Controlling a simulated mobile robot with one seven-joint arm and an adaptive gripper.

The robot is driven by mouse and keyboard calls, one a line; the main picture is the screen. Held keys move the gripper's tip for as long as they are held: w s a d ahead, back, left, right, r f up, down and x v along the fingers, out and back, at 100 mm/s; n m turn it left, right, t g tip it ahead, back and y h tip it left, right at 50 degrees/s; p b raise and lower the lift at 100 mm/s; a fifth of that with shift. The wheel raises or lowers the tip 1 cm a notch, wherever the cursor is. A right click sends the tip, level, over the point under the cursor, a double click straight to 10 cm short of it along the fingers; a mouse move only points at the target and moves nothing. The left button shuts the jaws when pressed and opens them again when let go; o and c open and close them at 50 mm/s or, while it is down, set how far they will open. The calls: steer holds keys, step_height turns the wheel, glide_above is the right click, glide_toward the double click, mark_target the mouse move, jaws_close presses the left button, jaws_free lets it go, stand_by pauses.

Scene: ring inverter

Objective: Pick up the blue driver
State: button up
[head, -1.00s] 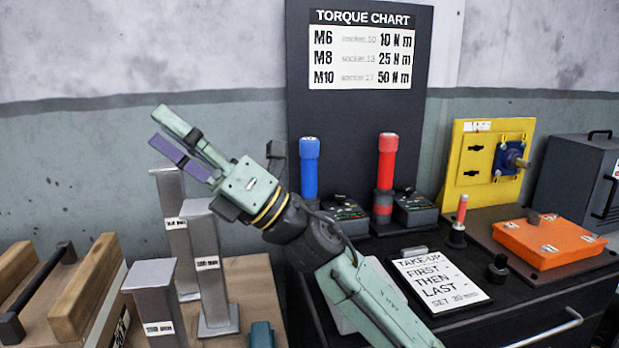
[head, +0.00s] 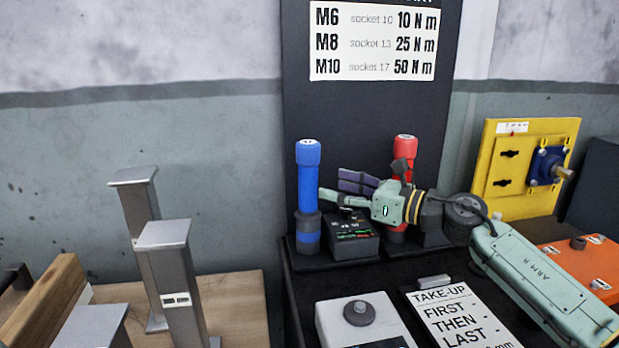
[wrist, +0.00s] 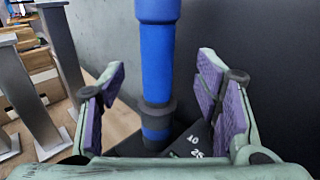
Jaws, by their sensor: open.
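The blue driver (head: 307,190) stands upright in a dark holder on the black bench, left of the red driver. My gripper (head: 335,190) points left at it, just to its right in the head view. In the wrist view the driver (wrist: 158,60) stands between and beyond the two open fingers (wrist: 160,105) with purple pads. Nothing is in the jaws, and I see a gap on each side of the driver. Its top is cut off in the wrist view.
The red driver (head: 404,150) stands behind my gripper, partly hidden. A black box with a display (head: 352,235) sits beside the blue driver's base. Grey metal posts (head: 170,280) stand at left. A dark torque chart board (head: 380,110) rises close behind.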

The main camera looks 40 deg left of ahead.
mark_target(316, 180)
steer(key=a+p, duration=0.1)
steer(key=a, duration=0.1)
steer(key=a+p, duration=0.1)
steer(key=a, duration=0.1)
steer(key=s+a+p, duration=0.1)
steer(key=a, duration=0.2)
steer(key=shift+r, duration=0.35)
steer(key=shift+a+f, duration=0.2)
steer(key=shift+a, duration=0.15)
steer(key=shift+c, duration=0.2)
steer(key=shift+r, duration=0.15)
jaws_close()
